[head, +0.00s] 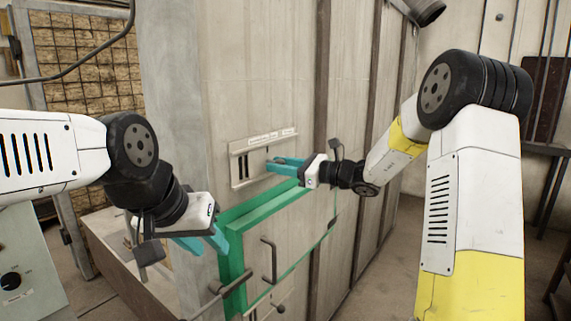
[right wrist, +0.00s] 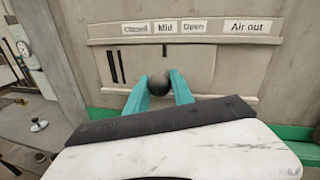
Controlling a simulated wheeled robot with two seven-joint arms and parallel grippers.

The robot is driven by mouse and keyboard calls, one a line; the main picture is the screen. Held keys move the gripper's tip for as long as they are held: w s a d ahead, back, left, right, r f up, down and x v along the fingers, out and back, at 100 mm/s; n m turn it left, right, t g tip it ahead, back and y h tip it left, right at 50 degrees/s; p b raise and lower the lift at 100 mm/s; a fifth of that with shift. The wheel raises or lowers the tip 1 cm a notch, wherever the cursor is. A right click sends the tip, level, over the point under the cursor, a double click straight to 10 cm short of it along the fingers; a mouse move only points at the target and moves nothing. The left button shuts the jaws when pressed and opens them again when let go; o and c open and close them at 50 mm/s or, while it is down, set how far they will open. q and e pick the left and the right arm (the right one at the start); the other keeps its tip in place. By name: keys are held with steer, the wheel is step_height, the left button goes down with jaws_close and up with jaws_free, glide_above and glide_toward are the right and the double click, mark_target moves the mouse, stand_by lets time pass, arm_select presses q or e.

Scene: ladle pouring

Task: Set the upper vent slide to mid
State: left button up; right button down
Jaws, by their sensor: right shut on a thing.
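The upper vent slide (head: 262,157) is a pale plate on the furnace wall, with dark vertical slots at its left. In the right wrist view its label strip reads Closed, Mid, Open and Air out. Its round dark knob (right wrist: 158,84) sits between the teal fingers, roughly below the Mid label (right wrist: 165,28) and a short dark mark, slightly to their left. My right gripper (head: 284,163) is shut on this knob; it also shows in the right wrist view (right wrist: 159,90). My left gripper (head: 204,242) is open and empty, lower left, away from the slide.
A green-framed door (head: 236,260) with a dark bar handle (head: 268,262) lies below the slide. Another plate with a knob (head: 280,308) shows partly at the bottom edge. A grey control box (head: 30,265) stands at lower left. Floor at the right is partly clear.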

steer(key=c, duration=1.1)
jaws_free()
steer(key=v, duration=0.8)
steer(key=shift+a+r, duration=0.1)
